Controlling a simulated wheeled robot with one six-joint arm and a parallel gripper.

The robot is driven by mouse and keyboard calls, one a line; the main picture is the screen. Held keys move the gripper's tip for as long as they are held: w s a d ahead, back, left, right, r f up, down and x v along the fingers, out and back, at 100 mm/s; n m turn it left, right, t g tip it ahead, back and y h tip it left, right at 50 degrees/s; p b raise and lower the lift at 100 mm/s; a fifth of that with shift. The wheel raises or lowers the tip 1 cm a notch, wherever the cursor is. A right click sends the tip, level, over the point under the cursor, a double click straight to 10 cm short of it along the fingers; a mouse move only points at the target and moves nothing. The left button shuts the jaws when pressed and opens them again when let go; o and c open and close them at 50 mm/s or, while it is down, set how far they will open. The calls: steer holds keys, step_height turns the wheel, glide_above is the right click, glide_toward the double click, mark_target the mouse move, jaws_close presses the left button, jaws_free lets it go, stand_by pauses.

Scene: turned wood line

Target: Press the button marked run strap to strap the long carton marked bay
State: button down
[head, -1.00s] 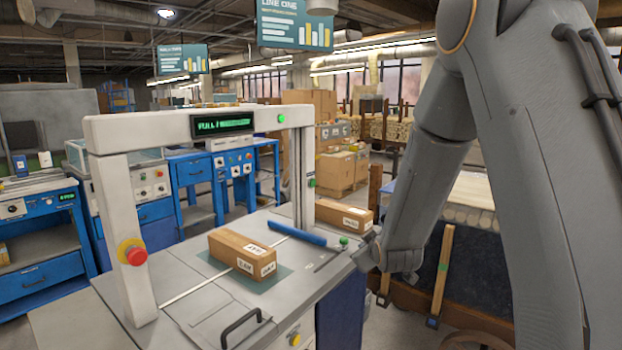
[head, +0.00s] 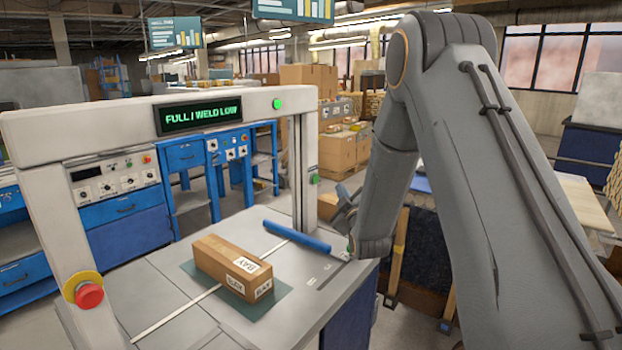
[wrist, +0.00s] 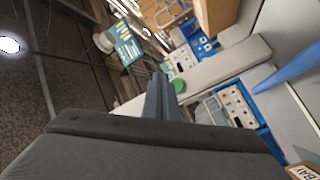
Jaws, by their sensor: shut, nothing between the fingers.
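The long brown carton marked BAY (head: 232,265) lies on a green mat (head: 265,306) on the grey strapping table, across a pale strap line. Its labelled corner also shows at the lower right of the wrist view (wrist: 303,172). A white arch spans the table, its display (head: 200,115) reading "FULL / WELD LOW". Green buttons sit on the arch top (head: 278,104) and right post (head: 315,179); I cannot read a run strap label. My gripper (head: 345,204) is right of the post, above the table's right edge, apart from the carton. In the wrist view its fingers (wrist: 162,98) are together and empty.
A red stop button on a yellow base (head: 88,292) is on the arch's left post. A blue bar (head: 297,236) lies on the table behind the carton. Blue workbenches (head: 120,210) stand behind the arch. A brown box (wrist: 215,15) shows at the wrist view's top.

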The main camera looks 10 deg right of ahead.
mark_target(315, 179)
steer(key=w+a+b, duration=0.2)
steer(key=w+a, duration=0.2)
steer(key=w, duration=0.2)
steer(key=shift+h, duration=0.4)
steer(key=shift+w, duration=0.15)
stand_by(2.1)
steer(key=shift+w+a+b, duration=0.2)
steer(key=shift+b, duration=0.15)
steer(key=shift+w+a, duration=0.25)
steer(key=shift+a, duration=0.05)
stand_by(0.7)
stand_by(0.3)
steer(key=shift+s+d, duration=0.55)
